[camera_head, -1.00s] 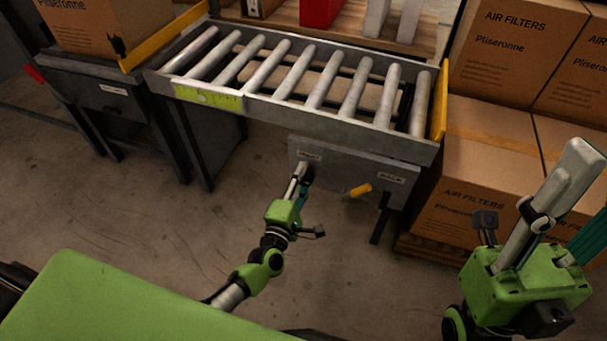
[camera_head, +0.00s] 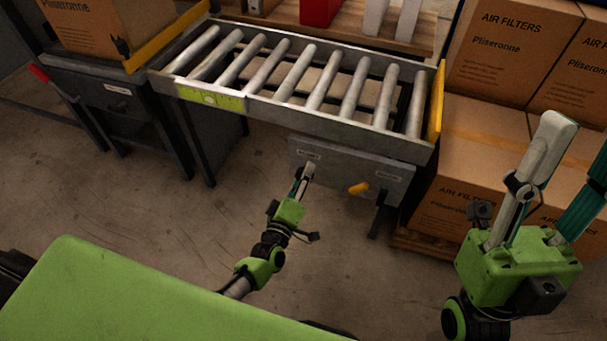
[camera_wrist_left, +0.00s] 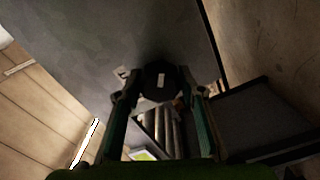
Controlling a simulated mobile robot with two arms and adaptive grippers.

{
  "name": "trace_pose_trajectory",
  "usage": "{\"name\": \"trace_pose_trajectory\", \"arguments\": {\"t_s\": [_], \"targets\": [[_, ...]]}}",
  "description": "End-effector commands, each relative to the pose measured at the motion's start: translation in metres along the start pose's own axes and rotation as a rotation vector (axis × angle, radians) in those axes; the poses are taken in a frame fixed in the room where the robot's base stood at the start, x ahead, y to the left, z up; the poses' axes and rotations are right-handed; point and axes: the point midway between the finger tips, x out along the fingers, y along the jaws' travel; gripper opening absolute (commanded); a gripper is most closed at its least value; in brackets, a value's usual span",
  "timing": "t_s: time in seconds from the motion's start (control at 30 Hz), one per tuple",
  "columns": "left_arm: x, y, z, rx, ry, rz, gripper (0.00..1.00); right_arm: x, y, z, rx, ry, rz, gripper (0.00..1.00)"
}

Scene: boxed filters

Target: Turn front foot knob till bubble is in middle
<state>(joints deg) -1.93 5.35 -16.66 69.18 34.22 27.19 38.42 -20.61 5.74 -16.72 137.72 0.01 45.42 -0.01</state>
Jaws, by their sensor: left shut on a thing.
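My left gripper (camera_head: 307,172) is at the grey panel under the roller conveyor, by the left label. It is shut on the front foot knob (camera_wrist_left: 161,80), a dark round knob with a pale mark, seen between the fingers in the left wrist view. The gripper hides this knob in the head view. The yellow-green level (camera_head: 211,98) is on the conveyor's front rail. Its pale bubble (camera_head: 208,99) looks close to the middle, perhaps slightly left; it is too small to be sure. My right gripper (camera_head: 578,150) is open and empty at the right.
A yellow handle (camera_head: 358,188) sticks out of the panel near the right label. Air filter boxes (camera_head: 480,150) are stacked at the right, close to my right arm. A side table with a box (camera_head: 100,25) adjoins the conveyor's left end. Floor before the panel is clear.

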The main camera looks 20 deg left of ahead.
Motion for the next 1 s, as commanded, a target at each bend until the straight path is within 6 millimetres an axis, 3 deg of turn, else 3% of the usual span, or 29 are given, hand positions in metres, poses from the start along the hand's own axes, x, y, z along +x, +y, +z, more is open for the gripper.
{"name": "trace_pose_trajectory", "arguments": {"t_s": [0.47, 0.5, 0.57, 1.0], "targets": [[-0.0001, 0.0002, 0.0021, 0.016, -0.003, -0.001, 0.15, 0.0002, 0.0003, 0.0049, -0.002, -0.022, 0.000, 0.40], [-0.0001, 0.0002, 0.0021, 0.015, -0.003, -0.001, 0.39, 0.0002, 0.0003, 0.0049, -0.002, -0.022, 0.000, 0.40], [-0.0001, 0.0002, 0.0022, 0.015, -0.003, -0.001, 0.54, 0.0003, 0.0003, 0.0048, -0.002, -0.022, 0.000, 0.40], [-0.0076, -0.0007, 0.0008, 0.015, -0.001, -0.001, 0.54, 0.0000, -0.0001, 0.0051, 0.000, -0.022, -0.001, 0.40]]}}
